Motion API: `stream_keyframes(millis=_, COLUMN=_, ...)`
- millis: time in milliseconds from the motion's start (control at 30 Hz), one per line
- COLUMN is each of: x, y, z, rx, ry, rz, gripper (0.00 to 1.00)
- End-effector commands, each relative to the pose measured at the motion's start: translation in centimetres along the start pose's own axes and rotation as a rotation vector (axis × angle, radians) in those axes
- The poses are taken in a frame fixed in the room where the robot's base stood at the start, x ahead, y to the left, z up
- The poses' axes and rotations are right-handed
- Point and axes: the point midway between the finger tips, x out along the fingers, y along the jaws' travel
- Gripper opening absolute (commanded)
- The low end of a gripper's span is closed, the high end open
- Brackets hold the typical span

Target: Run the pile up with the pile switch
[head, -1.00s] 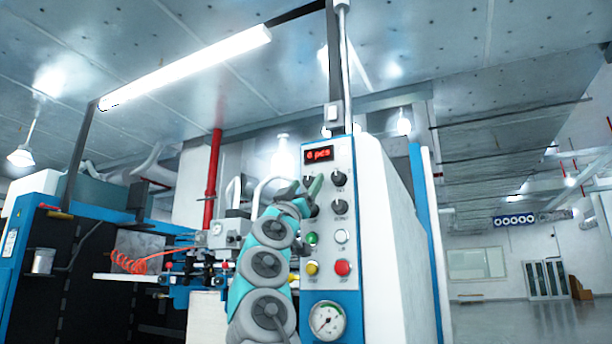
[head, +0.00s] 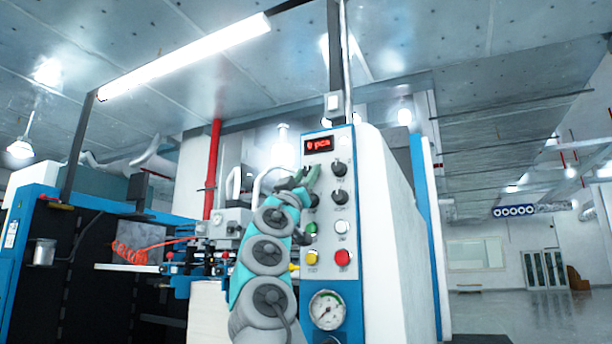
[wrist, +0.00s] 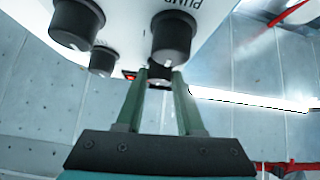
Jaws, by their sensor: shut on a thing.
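The white and blue control panel (head: 326,240) stands right of the middle in the head view, with black rotary knobs, coloured buttons and a red display (head: 319,145). My gripper (head: 305,178) reaches its upper left knob, which the green fingers hide in the head view. In the wrist view my gripper (wrist: 158,76) is shut on that small dark knob (wrist: 158,73), with a finger on each side. The label of the gripped knob cannot be read, so I cannot tell by name that it is the pile switch.
Close beside the fingers are a knob (wrist: 170,38) with an upside-down "PUMP" label and other knobs (wrist: 78,22). Below are a red button (head: 342,258), a yellow button (head: 312,257) and a gauge (head: 327,309). The floor at right (head: 530,318) looks clear.

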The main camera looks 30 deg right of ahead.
Motion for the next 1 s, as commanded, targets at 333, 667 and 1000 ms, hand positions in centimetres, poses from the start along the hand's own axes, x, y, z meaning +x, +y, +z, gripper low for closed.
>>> stream_keyframes(millis=333, x=-0.13, y=0.16, z=0.22, rx=-0.038, ry=0.001, rz=-0.035, gripper=0.0)
stream_keyframes(millis=667, x=0.03, y=0.07, z=0.19, rx=-0.066, ry=0.003, rz=-0.064, gripper=0.0)
stream_keyframes(millis=1000, x=0.01, y=0.1, z=0.09, rx=-0.065, ry=0.004, rz=-0.064, gripper=0.65)
